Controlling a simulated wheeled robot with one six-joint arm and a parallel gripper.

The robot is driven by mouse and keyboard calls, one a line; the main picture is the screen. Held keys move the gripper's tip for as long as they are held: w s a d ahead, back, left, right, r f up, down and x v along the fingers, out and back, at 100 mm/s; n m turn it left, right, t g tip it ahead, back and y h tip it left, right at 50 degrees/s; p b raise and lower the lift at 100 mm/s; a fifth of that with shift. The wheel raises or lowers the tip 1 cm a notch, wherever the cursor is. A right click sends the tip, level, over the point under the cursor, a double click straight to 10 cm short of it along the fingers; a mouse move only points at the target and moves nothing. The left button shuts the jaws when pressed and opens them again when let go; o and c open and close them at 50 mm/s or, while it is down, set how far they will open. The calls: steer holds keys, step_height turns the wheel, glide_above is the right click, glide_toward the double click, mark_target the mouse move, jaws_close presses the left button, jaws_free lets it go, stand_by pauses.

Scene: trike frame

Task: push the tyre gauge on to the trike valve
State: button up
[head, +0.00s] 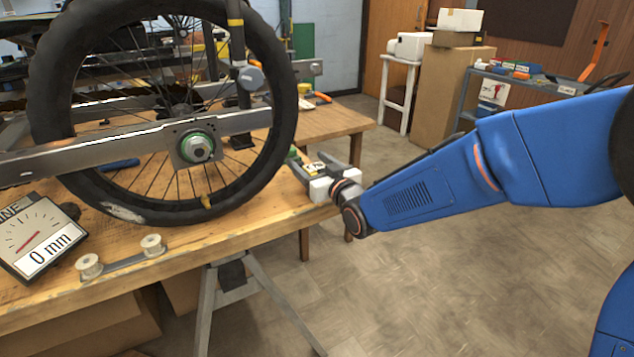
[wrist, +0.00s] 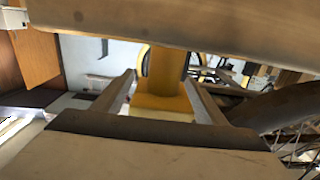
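The trike wheel (head: 283,95) stands upright at the workbench in the head view. A small yellow piece (head: 206,201) at the bottom of its rim looks like the valve. My gripper (head: 306,166) is right of the wheel, near the bench's right end, apart from the valve. The gauge's far end is hidden. The dark tyre (wrist: 285,107) shows at the right of the wrist view.
The wheel's spokes and the metal frame bar (head: 90,150) lie left of my gripper. A dial readout (head: 40,238) showing 0 mm and a link with two spools (head: 125,260) lie on the workbench (head: 215,237). Another wooden table (head: 335,122) stands behind. The floor at right is clear.

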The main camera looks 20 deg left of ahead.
steer(key=c, duration=1.1)
steer(key=shift+r, duration=0.1)
steer(key=shift+r, duration=0.65)
steer(key=v, duration=0.6)
steer(key=r+v, duration=0.1)
steer(key=v, duration=0.5)
steer(key=r+v, duration=0.1)
steer(key=v, duration=0.5)
steer(key=shift+r, duration=0.15)
steer(key=shift+r, duration=1.8)
